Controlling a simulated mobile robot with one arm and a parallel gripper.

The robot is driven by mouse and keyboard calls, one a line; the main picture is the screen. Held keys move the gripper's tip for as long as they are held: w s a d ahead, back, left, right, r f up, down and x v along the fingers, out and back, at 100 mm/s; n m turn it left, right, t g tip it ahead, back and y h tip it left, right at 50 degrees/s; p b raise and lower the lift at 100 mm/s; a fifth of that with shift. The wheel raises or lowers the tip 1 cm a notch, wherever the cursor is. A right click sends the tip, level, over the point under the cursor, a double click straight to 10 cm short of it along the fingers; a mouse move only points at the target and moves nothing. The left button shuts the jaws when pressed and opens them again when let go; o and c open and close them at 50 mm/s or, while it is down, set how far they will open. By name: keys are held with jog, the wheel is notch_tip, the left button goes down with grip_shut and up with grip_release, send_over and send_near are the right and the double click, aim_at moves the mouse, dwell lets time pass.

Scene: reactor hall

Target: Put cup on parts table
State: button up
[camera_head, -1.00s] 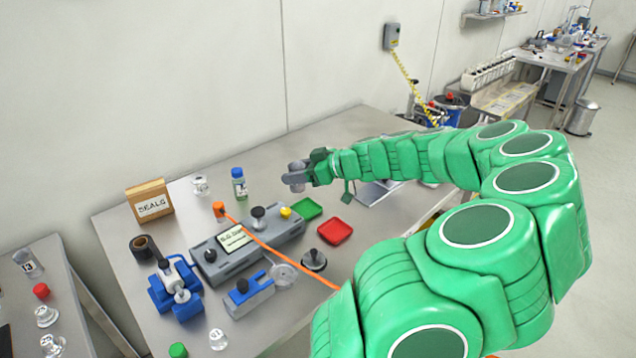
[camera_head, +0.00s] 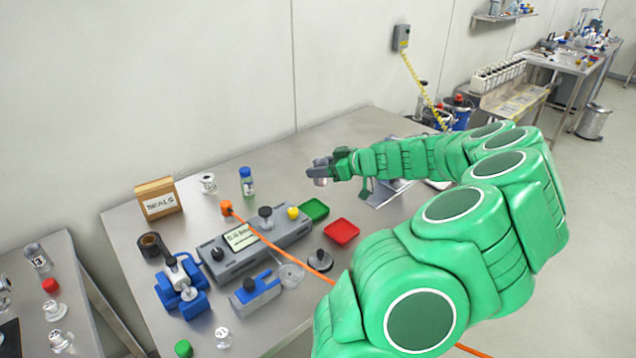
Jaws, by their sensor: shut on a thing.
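My gripper (camera_head: 322,173) is over the far middle part of the steel table (camera_head: 290,150), above and behind the green tray. It is shut on a small grey metallic cup (camera_head: 319,180), which shows only in part between and below the fingers. The cup looks held above the table top, but I cannot tell how high. My green arm comes in from the lower right and hides part of the table's right side. I cannot read from this view which surface is named the parts table.
On the steel table stand a SEALS box (camera_head: 158,199), a blue-capped bottle (camera_head: 246,182), a grey device (camera_head: 250,242), a green tray (camera_head: 314,209), a red tray (camera_head: 342,232) and a blue vise (camera_head: 182,285). A second table (camera_head: 90,325) stands at left. The far middle is clear.

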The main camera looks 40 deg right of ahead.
jog(key=shift+w+d+f, duration=0.65)
jog(key=shift+w+f, duration=0.3)
jog(key=shift+f, duration=0.2)
jog(key=shift+w+d+f, duration=0.65)
jog(key=shift+w+f, duration=0.25)
jog(key=shift+f, duration=0.3)
jog(key=shift+w+d+f, duration=0.65)
jog(key=shift+w+f, duration=0.3)
jog(key=shift+f, duration=1.65)
jog(key=shift+f, duration=0.1)
jog(key=o, duration=1.1)
jog(key=shift+c, duration=0.2)
